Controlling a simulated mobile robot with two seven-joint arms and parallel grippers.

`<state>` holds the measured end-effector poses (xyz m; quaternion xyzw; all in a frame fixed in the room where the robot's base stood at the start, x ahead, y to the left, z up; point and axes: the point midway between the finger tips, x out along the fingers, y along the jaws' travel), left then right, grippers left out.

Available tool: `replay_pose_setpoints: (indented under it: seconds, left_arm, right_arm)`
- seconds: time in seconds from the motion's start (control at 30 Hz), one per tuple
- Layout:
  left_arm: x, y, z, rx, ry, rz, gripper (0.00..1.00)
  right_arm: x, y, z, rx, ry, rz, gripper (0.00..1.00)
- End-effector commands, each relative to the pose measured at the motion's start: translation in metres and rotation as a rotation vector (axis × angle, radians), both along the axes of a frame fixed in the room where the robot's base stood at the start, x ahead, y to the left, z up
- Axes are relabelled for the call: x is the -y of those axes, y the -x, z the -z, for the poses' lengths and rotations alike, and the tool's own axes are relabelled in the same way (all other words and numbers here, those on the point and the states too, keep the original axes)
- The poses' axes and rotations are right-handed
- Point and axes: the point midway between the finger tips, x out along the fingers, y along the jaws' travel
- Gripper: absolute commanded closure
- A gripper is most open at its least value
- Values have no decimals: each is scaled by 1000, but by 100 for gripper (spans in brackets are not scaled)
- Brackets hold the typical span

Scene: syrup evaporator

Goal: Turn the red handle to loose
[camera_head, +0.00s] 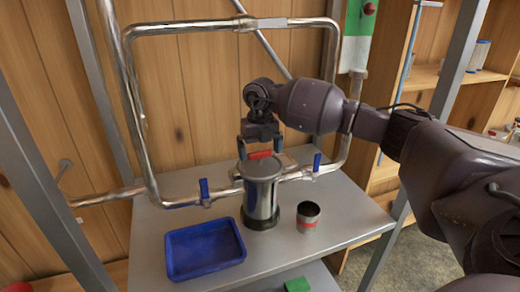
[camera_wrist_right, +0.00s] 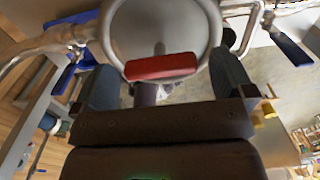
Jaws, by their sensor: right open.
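The red handle (camera_head: 260,155) sits at the top of an upright steel cylinder (camera_head: 261,195) on the metal table. In the right wrist view the red handle (camera_wrist_right: 161,67) lies crosswise over the cylinder's round lid (camera_wrist_right: 160,25). My right gripper (camera_head: 260,149) comes down from above at the handle. Its fingers are open, one on each side of the handle, with a gap visible on both sides in the right wrist view. Whether the fingertips reach down to the handle's height is hard to tell. My left gripper is not in view.
A blue tray (camera_head: 205,249) lies front left of the cylinder, and a small open can (camera_head: 308,217) stands close on its right. Pipes with blue valve levers (camera_head: 204,190) run behind. The grey tabletop (camera_head: 345,222) is bare at the right.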

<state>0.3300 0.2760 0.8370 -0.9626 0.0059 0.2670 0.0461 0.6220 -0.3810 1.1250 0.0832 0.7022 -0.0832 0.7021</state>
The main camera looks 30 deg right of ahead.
Motion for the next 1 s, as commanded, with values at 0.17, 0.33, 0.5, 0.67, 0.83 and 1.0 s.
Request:
replay_pose_setpoints:
  seconds: [0.17,0.33,0.5,0.67,0.83,1.0]
  left_arm:
    - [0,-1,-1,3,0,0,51]
    - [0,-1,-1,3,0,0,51]
    - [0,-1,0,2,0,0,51]
    - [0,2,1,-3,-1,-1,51]
    - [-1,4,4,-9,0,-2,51]
    - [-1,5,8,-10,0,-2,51]
  right_arm:
    - [0,0,2,-1,0,0,0]
    - [0,0,2,-1,0,0,6]
    - [0,0,2,0,0,0,32]
    - [0,0,2,0,0,-1,47]
    - [0,0,2,0,0,-18,47]
    - [0,0,2,1,0,-83,47]
